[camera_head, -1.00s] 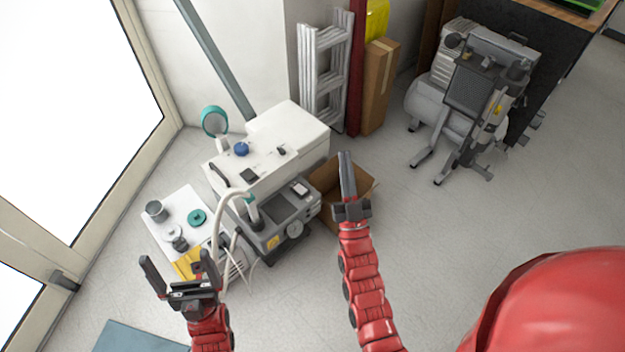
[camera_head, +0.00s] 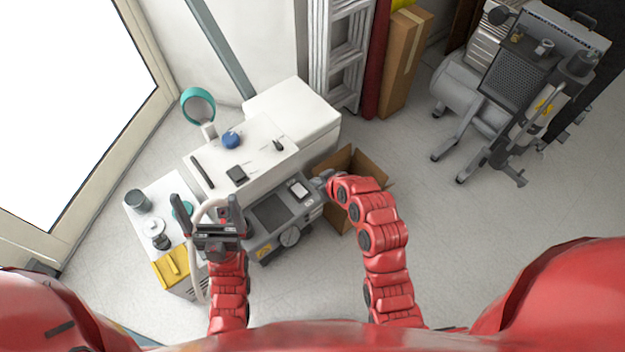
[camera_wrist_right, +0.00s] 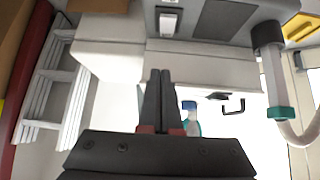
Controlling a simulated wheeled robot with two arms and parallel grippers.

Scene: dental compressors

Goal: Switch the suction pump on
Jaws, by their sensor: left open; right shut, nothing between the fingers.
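The suction pump (camera_head: 262,243) is a grey box with a gauge on its front, standing in front of the white cabinet. A white rocker switch (camera_head: 300,190) sits on its top at the right; it also shows at the top of the right wrist view (camera_wrist_right: 168,22). Its setting is too small to read. My right gripper (camera_head: 324,182) is just right of the switch in the head view, its fingertips hard to make out there. In the right wrist view its fingers (camera_wrist_right: 160,78) are shut and empty, apart from the switch. My left gripper (camera_head: 208,208) is open and empty over the pump's left side.
A pale hose (camera_head: 199,225) curves beside my left gripper. An open cardboard box (camera_head: 372,187) stands right of the pump, behind my right forearm. A white side table (camera_head: 150,192) with jars is at the left. A grey compressor (camera_head: 470,95) stands far right. Floor between is clear.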

